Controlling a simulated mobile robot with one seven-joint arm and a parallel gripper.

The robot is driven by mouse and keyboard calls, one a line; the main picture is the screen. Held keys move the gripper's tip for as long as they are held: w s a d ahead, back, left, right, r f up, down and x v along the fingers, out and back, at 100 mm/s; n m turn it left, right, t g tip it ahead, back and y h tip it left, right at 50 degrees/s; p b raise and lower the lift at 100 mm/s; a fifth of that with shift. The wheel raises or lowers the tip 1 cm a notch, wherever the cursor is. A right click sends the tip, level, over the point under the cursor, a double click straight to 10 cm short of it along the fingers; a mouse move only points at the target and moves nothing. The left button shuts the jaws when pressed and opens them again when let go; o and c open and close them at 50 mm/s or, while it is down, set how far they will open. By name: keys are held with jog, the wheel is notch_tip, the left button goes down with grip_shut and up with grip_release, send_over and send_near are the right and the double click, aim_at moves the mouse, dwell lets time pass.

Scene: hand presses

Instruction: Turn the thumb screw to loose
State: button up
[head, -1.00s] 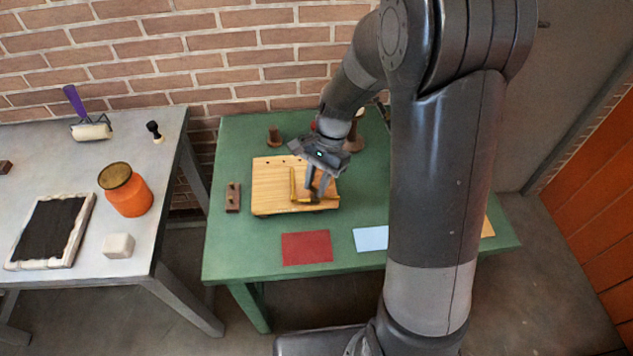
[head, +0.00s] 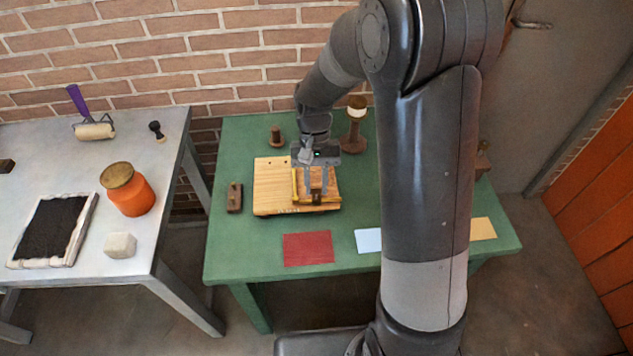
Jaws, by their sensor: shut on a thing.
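The light wooden board of the hand press (head: 271,187) lies on the green table, with a yellow-edged frame (head: 296,188) on its right half. My gripper (head: 317,196) points down over this frame, its two fingers on either side of a small dark piece near the board's front right. It is shut on this piece, which I take to be the thumb screw. The fingers hide much of it, and it is too small to tell how far it is turned.
On the green table (head: 235,249) are a brown block (head: 234,197), a wooden peg (head: 276,138), a stand with a pale top (head: 355,125), and red (head: 308,248), pale blue (head: 369,241) and tan (head: 483,229) sheets. My arm hides the table's right part.

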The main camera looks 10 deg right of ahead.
dwell(0.3)
jog(key=o, duration=1)
jog(key=v, duration=1)
jog(key=shift+w+r, duration=0.15)
jog(key=shift+r, duration=0.25)
